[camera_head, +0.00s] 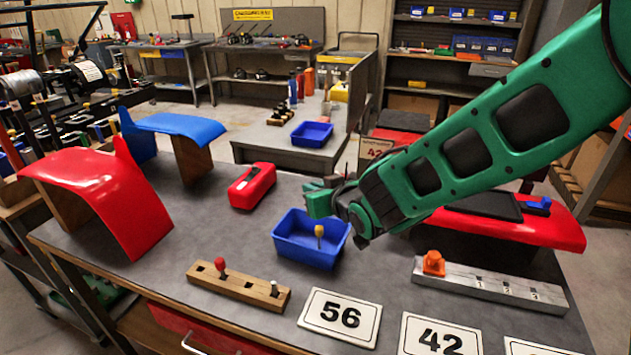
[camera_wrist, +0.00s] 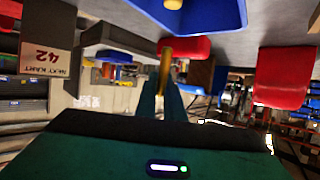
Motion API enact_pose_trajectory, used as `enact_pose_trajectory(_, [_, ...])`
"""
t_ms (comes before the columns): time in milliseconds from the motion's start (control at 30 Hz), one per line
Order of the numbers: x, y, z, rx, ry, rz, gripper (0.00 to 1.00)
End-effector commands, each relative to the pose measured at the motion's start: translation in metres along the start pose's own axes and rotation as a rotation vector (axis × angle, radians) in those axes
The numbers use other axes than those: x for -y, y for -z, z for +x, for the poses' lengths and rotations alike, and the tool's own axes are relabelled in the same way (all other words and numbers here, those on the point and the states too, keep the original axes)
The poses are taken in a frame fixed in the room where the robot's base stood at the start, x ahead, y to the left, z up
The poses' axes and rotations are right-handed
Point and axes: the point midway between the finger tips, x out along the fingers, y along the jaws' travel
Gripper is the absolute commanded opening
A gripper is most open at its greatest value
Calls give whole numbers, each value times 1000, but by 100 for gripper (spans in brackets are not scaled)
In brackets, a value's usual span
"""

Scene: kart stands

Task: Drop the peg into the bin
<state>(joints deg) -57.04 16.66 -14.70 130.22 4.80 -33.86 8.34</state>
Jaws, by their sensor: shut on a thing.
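The blue bin (camera_head: 282,258) stands on the grey table in front of and below my gripper. My gripper (camera_head: 318,203) is level, pointing left, above the bin's back right side. In the wrist view my gripper (camera_wrist: 164,98) is shut on a yellow-brown peg (camera_wrist: 166,65); in the head view the fingers hide most of it. The bin's blue wall (camera_wrist: 225,14) shows at the top of the wrist view. A yellow-headed piece (camera_head: 319,231) shows against the bin's inside, upright; I cannot tell whether it touches the floor of the bin.
A wooden block (camera_head: 240,287) with a red-headed peg and a grey peg lies in front left. A red box (camera_head: 252,186) stands behind the bin. Number cards (camera_head: 340,317) lie at the front edge. A metal strip (camera_head: 489,288) and red bodywork (camera_head: 510,228) are at the right.

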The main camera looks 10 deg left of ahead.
Motion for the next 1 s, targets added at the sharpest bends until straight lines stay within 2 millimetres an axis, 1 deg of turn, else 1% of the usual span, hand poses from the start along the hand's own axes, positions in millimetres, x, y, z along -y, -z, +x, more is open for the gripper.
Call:
enact_pose_trajectory(100, [1, -14, 5, 3, 1, -1, 0])
enact_pose_trajectory(300, [1, -27, 11, 0, 2, 0, 0])
enact_pose_trajectory(467, [1, -30, 12, -1, 2, 0, 0])
enact_pose_trajectory(700, [1, -30, 12, -1, 2, 0, 0])
enact_pose_trajectory(733, [1, -30, 12, -1, 2, 0, 16])
enact_pose_trajectory(800, [1, -30, 12, -1, 2, 0, 30])
enact_pose_trajectory(1000, [1, -30, 12, -1, 2, 0, 30])
